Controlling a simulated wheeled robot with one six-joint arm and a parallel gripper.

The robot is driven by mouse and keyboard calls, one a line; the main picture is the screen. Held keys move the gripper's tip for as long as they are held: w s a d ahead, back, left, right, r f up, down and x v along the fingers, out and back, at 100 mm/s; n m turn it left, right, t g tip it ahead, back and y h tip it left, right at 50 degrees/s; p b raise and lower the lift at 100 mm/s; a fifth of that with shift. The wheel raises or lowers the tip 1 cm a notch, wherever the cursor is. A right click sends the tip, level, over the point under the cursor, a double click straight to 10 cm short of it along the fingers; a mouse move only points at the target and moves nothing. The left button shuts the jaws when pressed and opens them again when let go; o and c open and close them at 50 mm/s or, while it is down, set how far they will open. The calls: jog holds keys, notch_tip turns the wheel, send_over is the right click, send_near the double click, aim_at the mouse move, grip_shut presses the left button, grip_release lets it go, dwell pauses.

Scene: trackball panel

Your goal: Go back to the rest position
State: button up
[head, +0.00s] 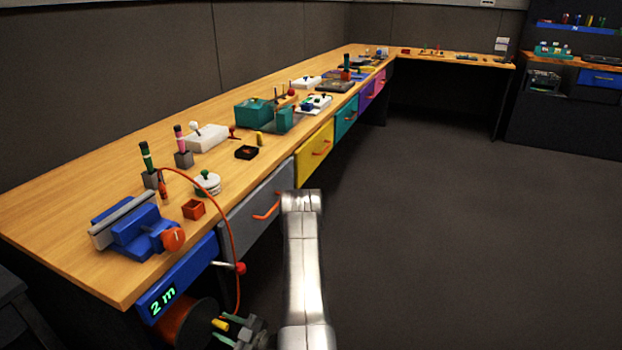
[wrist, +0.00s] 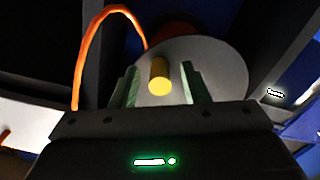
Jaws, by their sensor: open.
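My gripper (head: 236,332) is low at the bottom of the head view, in front of the bench end. In the wrist view my gripper (wrist: 160,80) shows two greenish fingers standing apart. A yellow peg (wrist: 159,74) on a pale round disc (wrist: 215,72) appears between them, with gaps on both sides. I cannot tell how deep the peg sits between the fingers. The yellow peg (head: 220,324) also shows beside the gripper in the head view. My arm is bent down, not folded away.
An orange cable (head: 229,222) hangs from the bench to a reel (head: 190,324) under a blue "2 m" panel (head: 180,283). A red-knobbed lever (head: 240,268) juts out nearby. Coloured drawers line the wooden bench (head: 75,215). Open dark floor (head: 450,220) lies to the right.

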dwell(0.4)
jog(key=p+v, duration=0.1)
jog(key=v, duration=1.2)
jog(key=shift+n, duration=0.4)
jog(key=x, duration=1.3)
jog(key=shift+w+a+r+b, duration=0.1)
jog(key=shift+w+r+b, duration=0.15)
jog(key=shift+w+b, duration=0.05)
jog(key=shift+w+r+n, duration=0.1)
jog(key=shift+r+n, duration=0.35)
jog(key=shift+n, duration=0.55)
